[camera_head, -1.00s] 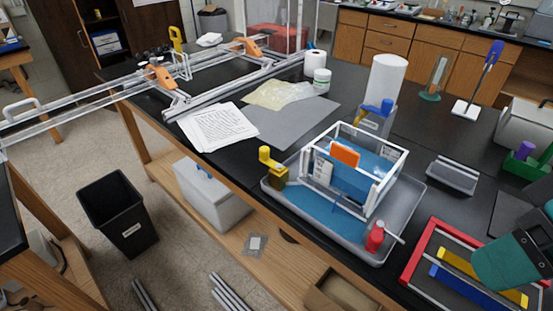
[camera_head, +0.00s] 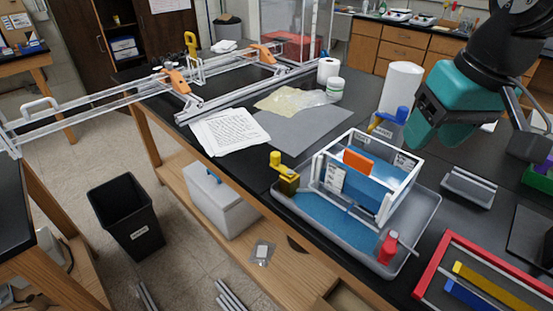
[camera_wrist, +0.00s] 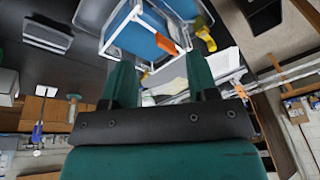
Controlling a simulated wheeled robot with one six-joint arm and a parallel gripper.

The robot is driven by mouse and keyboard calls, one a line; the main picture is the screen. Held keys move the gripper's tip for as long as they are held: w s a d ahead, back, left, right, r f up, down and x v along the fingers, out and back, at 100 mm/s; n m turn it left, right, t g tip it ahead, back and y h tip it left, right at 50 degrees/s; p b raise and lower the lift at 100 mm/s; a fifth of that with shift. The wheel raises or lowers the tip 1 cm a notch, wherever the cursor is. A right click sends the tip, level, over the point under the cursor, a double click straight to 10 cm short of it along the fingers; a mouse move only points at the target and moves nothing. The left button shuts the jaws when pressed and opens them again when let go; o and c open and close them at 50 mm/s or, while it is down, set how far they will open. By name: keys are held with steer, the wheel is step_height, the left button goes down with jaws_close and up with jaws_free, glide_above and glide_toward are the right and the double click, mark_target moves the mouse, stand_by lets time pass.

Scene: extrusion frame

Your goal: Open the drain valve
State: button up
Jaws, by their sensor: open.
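A clear tank with a white frame (camera_head: 371,226) holds blue liquid and stands in a grey tray (camera_head: 425,217). Several coloured fittings are near it: a red one (camera_head: 388,248) at the front right corner, a yellow-topped one (camera_head: 284,173) at the left, and a blue-handled one (camera_head: 401,114) behind. I cannot tell which is the drain valve. My teal gripper (camera_head: 428,125) hangs above and right of the tank, apart from it. In the wrist view my gripper (camera_wrist: 160,62) is open and empty, with the tank frame (camera_wrist: 124,16) and an orange piece (camera_wrist: 166,43) beyond the fingers.
A red-edged frame with bars (camera_head: 430,262) lies at the front right. A white roll (camera_head: 401,87) stands behind the tank. Papers (camera_head: 229,130) and a grey mat (camera_head: 305,130) lie to its left. A metal extrusion frame (camera_head: 245,88) spans the back left.

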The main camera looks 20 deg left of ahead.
steer(key=w+a+f+t, duration=0.1)
steer(key=w+a+f, duration=0.1)
steer(key=w+a, duration=0.7)
steer(key=m+t+b, duration=0.1)
steer(key=m+b, duration=0.1)
glide_toward(275, 154)
steer(key=p+x, duration=0.3)
steer(key=x, duration=0.7)
steer(key=shift+f+p, duration=0.1)
steer(key=shift+p, duration=0.3)
steer(key=c, duration=0.9)
